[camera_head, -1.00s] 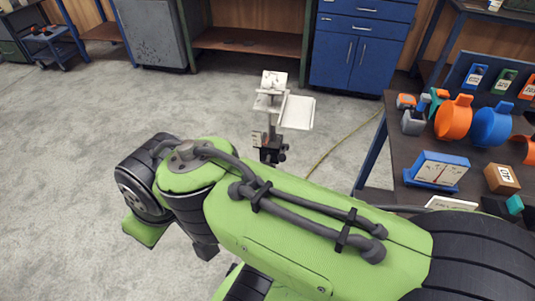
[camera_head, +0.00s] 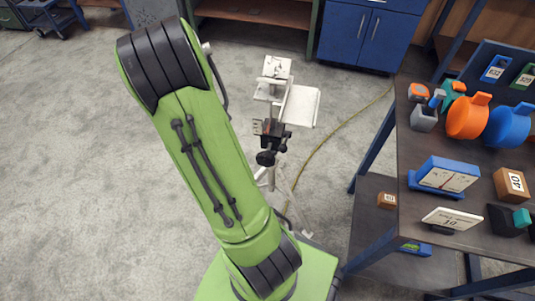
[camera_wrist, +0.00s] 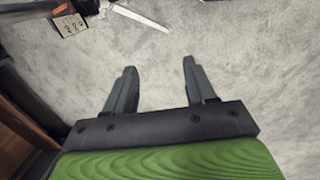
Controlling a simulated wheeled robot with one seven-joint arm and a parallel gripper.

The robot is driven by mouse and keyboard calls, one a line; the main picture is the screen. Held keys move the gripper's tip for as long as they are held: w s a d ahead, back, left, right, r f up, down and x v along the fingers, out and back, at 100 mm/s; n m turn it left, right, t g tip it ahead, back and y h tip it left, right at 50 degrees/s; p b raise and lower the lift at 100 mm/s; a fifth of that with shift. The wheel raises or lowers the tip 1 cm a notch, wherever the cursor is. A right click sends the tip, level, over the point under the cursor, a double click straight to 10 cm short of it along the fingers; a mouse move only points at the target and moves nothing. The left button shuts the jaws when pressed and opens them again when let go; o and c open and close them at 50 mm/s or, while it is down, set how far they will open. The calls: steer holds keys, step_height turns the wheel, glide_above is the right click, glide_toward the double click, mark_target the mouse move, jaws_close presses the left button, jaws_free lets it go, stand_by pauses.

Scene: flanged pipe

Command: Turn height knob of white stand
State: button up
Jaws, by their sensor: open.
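The white stand (camera_head: 302,104) stands upright on the floor in the middle of the head view, with white plates on top and a black clamp block below them. A dark round knob (camera_head: 266,158) sits low on its front side. My gripper (camera_wrist: 160,85) shows in the wrist view with its two fingers apart and nothing between them. The fingers are over bare floor. At the top of the wrist view a white bar (camera_wrist: 140,17) and a tan labelled part (camera_wrist: 69,24) show, apart from the fingers. The gripper is not visible in the head view.
Blue cabinets (camera_head: 367,35) stand behind. A yellow cable (camera_head: 335,130) lies on the floor.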

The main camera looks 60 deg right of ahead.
mark_target(267, 154)
steer(key=s+d+f+g, duration=0.1)
steer(key=s+d+f, duration=0.2)
steer(key=f, duration=0.1)
steer(key=s+d+f+n+g+p, duration=0.1)
steer(key=s+d+f, duration=0.2)
steer(key=d+f, duration=0.1)
steer(key=s+d+f+g, duration=0.1)
steer(key=s+d+f, duration=0.1)
steer(key=d+f, duration=0.2)
steer(key=shift+s+f+n+g, duration=0.3)
steer(key=shift+s+f, duration=0.1)
steer(key=shift+f, duration=0.1)
steer(key=b+x, duration=0.2)
steer(key=x, duration=0.6)
steer(key=shift+s, duration=0.1)
steer(key=c, duration=1)
steer(key=shift+o, duration=0.2)
steer(key=shift+s+r+t+y, duration=0.15)
steer(key=shift+t+y, duration=0.15)
steer(key=shift+t, duration=0.3)
steer(key=shift+f+t, duration=0.2)
steer(key=shift+t, duration=0.6)
